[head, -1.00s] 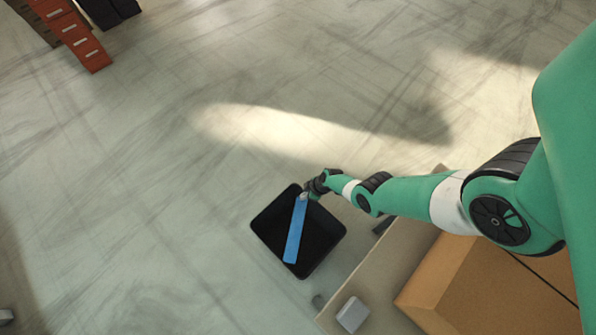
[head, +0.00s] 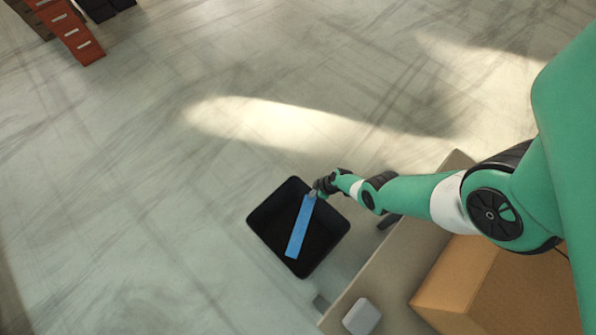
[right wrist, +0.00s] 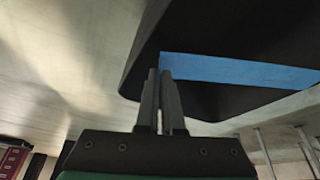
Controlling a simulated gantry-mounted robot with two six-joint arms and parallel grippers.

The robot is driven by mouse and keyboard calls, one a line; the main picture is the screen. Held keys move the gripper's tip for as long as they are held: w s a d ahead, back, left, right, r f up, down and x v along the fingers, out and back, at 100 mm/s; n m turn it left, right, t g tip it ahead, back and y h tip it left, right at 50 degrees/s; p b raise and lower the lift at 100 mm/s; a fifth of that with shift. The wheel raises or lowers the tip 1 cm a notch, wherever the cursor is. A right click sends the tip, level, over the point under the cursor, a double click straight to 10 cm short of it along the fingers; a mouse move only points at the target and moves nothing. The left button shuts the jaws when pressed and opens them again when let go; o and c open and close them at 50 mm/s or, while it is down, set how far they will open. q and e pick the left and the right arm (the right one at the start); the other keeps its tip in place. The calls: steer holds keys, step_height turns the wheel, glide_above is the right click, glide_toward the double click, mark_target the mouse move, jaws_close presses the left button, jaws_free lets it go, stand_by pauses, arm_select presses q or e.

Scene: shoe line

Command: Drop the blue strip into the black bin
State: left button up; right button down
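The blue strip (head: 300,228) is over the inside of the black bin (head: 263,221) in the head view, with its upper end close to my right gripper (head: 316,190). In the right wrist view the strip (right wrist: 240,71) shows beyond the fingertips, framed by the dark bin (right wrist: 185,30). I cannot tell whether the strip rests on the bin floor. My left gripper is not in view.
A table edge (head: 385,270) lies right of the bin, with a cardboard box (head: 480,290) and a small grey block (head: 361,316) on it. The floor left of the bin is clear.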

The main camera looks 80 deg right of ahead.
steer(key=shift+f, duration=0.1)
steer(key=c, duration=1)
jaws_free()
steer(key=p+v, duration=1)
steer(key=v, duration=0.1)
steer(key=shift+d+r+p, duration=0.1)
steer(key=shift+r+p, duration=0.25)
steer(key=shift+p, duration=0.05)
